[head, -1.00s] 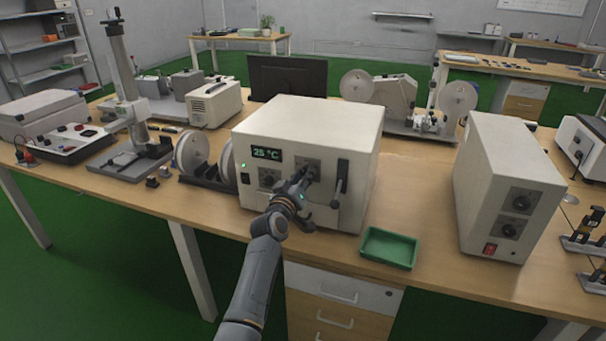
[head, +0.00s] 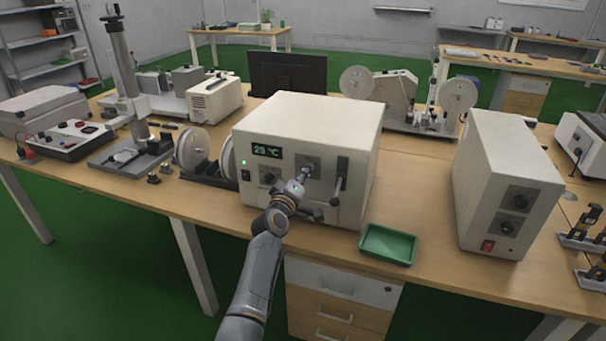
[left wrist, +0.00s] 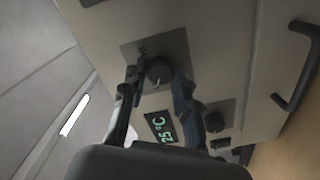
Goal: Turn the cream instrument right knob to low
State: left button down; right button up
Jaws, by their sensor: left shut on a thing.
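The cream instrument (head: 345,118) is a box with a green 25 °C display (head: 267,151) and two dark round knobs on its front. The right knob (left wrist: 158,72) shows in the left wrist view between the fingers of my left gripper (left wrist: 158,84). My left gripper (head: 304,174) reaches the front panel in the head view and is shut on this knob, partly covering it. The left knob (head: 268,177) is free; it also shows in the left wrist view (left wrist: 213,121). The right knob's scale markings are too small to read. My right gripper is out of view.
A dark lever handle (head: 339,180) sticks out just right of the right knob. A green tray (head: 388,244) lies at the table's front edge. Another cream box (head: 505,175) with two knobs and a red switch stands to the right. Reels (head: 193,148) stand close on the left.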

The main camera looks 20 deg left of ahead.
pick_arm(q)
jog(key=c, duration=1)
grip_release()
jog(key=s, duration=0.7)
jog(key=shift+s+a, duration=0.15)
jog(key=shift+s, duration=0.15)
